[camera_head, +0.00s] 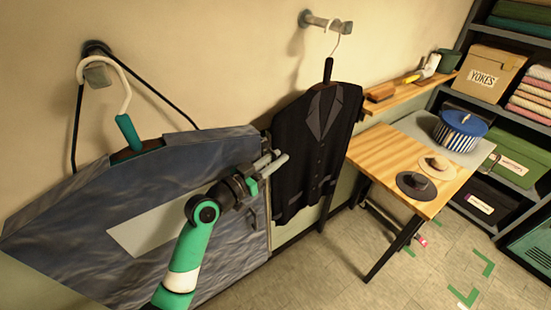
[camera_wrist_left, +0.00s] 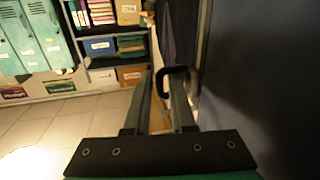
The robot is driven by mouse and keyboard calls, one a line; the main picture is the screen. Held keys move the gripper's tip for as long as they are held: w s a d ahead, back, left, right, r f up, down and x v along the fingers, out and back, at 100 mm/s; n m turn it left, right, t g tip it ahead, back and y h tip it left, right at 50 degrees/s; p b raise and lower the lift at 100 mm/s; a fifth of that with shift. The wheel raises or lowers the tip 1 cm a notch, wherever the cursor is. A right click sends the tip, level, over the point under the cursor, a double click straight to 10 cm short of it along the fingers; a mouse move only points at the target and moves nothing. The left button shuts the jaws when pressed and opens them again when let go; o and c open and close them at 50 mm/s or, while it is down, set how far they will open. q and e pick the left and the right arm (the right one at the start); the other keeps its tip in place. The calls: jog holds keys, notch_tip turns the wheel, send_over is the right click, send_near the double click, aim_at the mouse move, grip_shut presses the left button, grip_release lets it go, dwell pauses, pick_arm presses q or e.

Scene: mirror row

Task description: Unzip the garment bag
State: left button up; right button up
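The garment bag (camera_head: 90,225) is blue-grey with a pale blank panel and hangs from a hanger with a teal grip on a wall hook at the left. Its dark side fills the right of the left wrist view (camera_wrist_left: 265,80). My left gripper (camera_head: 275,160) is at the bag's right edge, near its upper corner. My right gripper is in neither view.
A dark jacket (camera_head: 295,150) hangs just right of the bag. A wooden table (camera_head: 385,155) with two small hats and a striped round box (camera_head: 459,138) stands further right. Shelves (camera_head: 500,215) line the right side. Floor in front of the table is mostly clear.

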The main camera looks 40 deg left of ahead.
pick_arm(q)
grip_shut()
dwell(1.4)
